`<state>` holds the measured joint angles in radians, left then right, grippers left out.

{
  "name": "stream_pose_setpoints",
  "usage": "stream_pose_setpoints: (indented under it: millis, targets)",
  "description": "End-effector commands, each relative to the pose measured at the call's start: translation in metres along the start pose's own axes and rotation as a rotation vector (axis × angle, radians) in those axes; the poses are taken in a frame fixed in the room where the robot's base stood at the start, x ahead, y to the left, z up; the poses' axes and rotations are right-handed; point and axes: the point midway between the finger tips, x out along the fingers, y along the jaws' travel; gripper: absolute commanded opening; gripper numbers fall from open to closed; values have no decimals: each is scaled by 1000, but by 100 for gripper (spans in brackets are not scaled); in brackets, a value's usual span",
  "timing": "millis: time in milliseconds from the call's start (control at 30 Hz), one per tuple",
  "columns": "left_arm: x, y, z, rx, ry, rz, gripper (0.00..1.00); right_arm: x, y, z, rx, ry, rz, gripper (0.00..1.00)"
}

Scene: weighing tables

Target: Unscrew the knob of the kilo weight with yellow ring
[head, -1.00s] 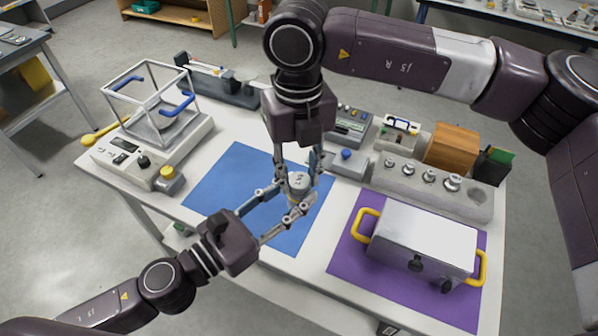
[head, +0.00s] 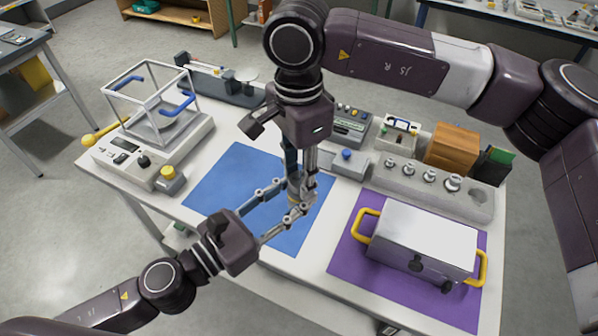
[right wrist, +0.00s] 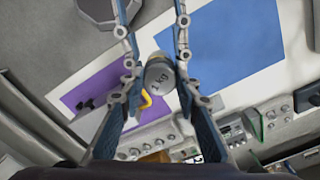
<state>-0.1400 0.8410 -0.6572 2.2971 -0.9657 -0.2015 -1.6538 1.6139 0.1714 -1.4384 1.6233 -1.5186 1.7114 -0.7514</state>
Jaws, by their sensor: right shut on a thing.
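The kilo weight (head: 294,199) stands upright on the blue mat (head: 228,182), mostly hidden behind fingers. A little of its yellowish ring shows low down. In the right wrist view its grey knob (right wrist: 158,76), marked 1 kg, lies between the right fingers. My right gripper (head: 301,184) points down from above and is shut on the knob. My left gripper (head: 290,201) reaches in low from the left, with its fingers on either side of the weight's lower part. Whether they press on it is hidden.
A steel box (head: 422,243) with yellow handles sits on the purple mat (head: 345,262) at the right. Several smaller weights stand in a grey block (head: 400,184) behind it. A balance with a glass-like frame (head: 180,140) stands at the left. The blue mat's left part is clear.

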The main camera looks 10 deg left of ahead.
Motion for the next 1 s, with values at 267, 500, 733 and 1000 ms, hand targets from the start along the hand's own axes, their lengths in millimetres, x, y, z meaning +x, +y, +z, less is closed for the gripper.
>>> stream_pose_setpoints:
  millis: [267, 500, 733, 1000]
  targets:
    - [0, -1, 3, 1, -6, -2, 0, -1, -2, -4, -518, 9, -1, 1]
    - [0, -1, 3, 1, -6, -3, 0, -1, -2, -5, -721, 11, 0, 1]
    - [0, -1, 3, 1, -6, -2, 0, -2, -2, -6, -719, 13, 0, 1]
    - [0, 0, 3, 2, -6, -1, 0, -1, -2, -5, -720, 10, 0, 1]
